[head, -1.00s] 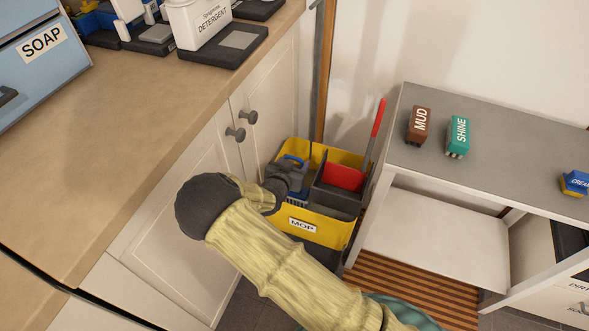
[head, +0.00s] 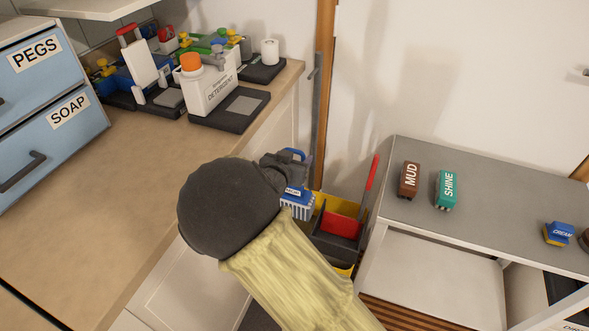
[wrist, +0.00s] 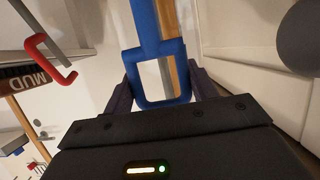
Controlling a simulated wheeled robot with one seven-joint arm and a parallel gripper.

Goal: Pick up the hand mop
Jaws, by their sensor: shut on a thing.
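The hand mop (head: 298,206) is blue, with a small white label and pale strands at its lower end. My gripper (head: 290,168) is shut on its blue handle and holds it up, in front of the upper left part of the yellow mop bucket (head: 344,271) in the head view. In the wrist view, the blue handle loop (wrist: 160,47) sits between the dark fingers of my gripper (wrist: 162,88). My arm and wrist hide part of the bucket and the cabinet.
A red tray and a red-handled tool (head: 371,175) stand in the bucket. A grey bench (head: 425,215) on the right carries a brown MUD block (head: 409,180) and a green SHINE block (head: 446,190).

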